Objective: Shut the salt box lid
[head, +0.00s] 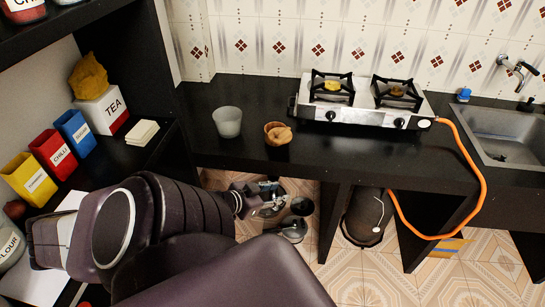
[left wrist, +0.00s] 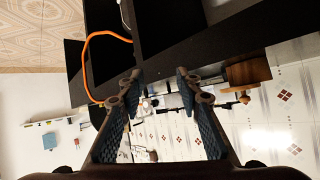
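The salt box (head: 271,127) is a small round wooden pot on the black counter, left of the stove. A rounded wooden piece, seemingly its lid (head: 283,136), sits at its front right, swung off the opening. In the left wrist view a wooden round body, seemingly the salt box (left wrist: 248,72), shows at the right, beyond the fingers. My left gripper (head: 272,203) is in front of and below the counter edge, apart from the box. In the left wrist view its fingers (left wrist: 158,82) are spread with nothing between them. My right gripper is not in view.
A grey cup (head: 227,122) stands left of the salt box. The gas stove (head: 360,104) is to its right, with an orange hose running down past the counter edge (head: 300,163). A shelf at left holds a tea box (head: 103,110) and coloured canisters.

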